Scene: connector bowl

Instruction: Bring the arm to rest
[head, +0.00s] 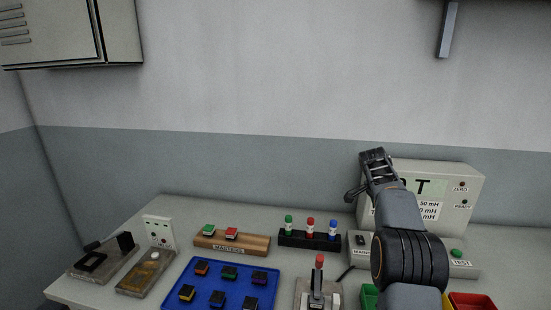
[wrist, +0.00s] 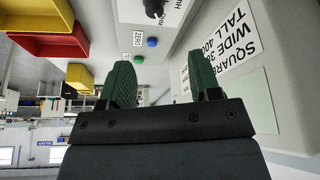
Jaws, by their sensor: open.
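My gripper (head: 374,154) is raised at the right in the head view, in front of the upper left part of a pale instrument box (head: 465,180). Its jaws are open, and I see nothing held in them. In the wrist view, two green pads of my gripper (wrist: 162,80) stand apart with an empty gap between them. The instrument box fills the right side of the wrist view (wrist: 285,70), with printed labels on it. My arm hides part of the box and of the bench behind it in the head view.
A blue tray (head: 203,292) with several connectors lies at the front middle. Behind it are a wooden block (head: 255,244) and a black rack (head: 296,238) with three coloured pieces. A red-knobbed lever (head: 319,261) and a red bin (head: 473,302) are at the front. The space above the left bench is clear.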

